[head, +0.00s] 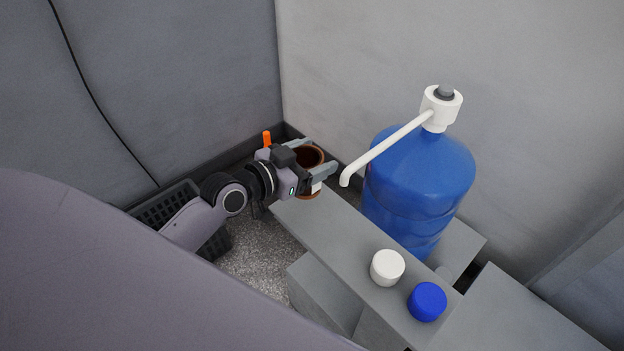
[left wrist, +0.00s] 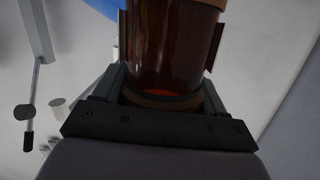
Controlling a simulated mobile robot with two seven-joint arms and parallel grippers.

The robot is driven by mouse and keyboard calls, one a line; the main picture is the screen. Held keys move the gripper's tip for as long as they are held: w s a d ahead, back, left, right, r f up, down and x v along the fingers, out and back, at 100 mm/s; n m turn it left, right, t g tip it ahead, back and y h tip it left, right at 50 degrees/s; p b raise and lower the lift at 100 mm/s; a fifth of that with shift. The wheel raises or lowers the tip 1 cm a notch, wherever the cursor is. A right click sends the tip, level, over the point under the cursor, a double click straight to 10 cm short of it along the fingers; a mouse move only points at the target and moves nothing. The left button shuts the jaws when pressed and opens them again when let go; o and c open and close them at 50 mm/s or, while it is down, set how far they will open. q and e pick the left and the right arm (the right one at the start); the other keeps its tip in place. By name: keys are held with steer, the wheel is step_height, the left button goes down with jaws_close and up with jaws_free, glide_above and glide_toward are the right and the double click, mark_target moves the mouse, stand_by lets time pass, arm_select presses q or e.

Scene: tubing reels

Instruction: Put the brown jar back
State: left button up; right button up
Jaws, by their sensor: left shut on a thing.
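The brown jar (head: 309,155) is at the far end of a grey bench, near the room's corner. My left gripper (head: 318,157) is shut on it, a finger on each side. The jar's dark open top shows in the head view, with a white patch low on its side. In the left wrist view the jar (left wrist: 172,50) is dark amber glass between the two fingers, with its lower part close to the palm. I cannot tell whether its base touches the bench. My right gripper is not in view.
A large blue bottle (head: 421,180) with a white pump (head: 440,108) stands right of the jar, its spout reaching toward it. A white cap (head: 387,267) and a blue cap (head: 427,301) sit on the grey bench (head: 335,228). A black crate (head: 165,208) and an orange object (head: 267,139) are at left.

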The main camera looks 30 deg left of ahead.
arm_select(q)
steer(key=shift+f+b, duration=0.8)
steer(key=shift+f, duration=1.6)
steer(key=shift+f, duration=0.15)
steer(key=o, duration=1.6)
steer(key=shift+o, duration=0.2)
steer(key=shift+r, duration=0.2)
steer(key=p+v, duration=0.1)
steer(key=v, duration=1.1)
steer(key=s+d+f+n+g+y, duration=0.1)
steer(key=s+d+f+g, duration=0.1)
steer(key=s+d+f, duration=0.2)
steer(key=s+d+f+n+g+y, duration=0.1)
steer(key=s+d+f, duration=0.3)
steer(key=f, duration=0.6)
steer(key=shift+s+d+f+n+g+y, duration=0.3)
steer(key=shift+d+n+g+y, duration=0.15)
steer(key=shift+d+g, duration=0.3)
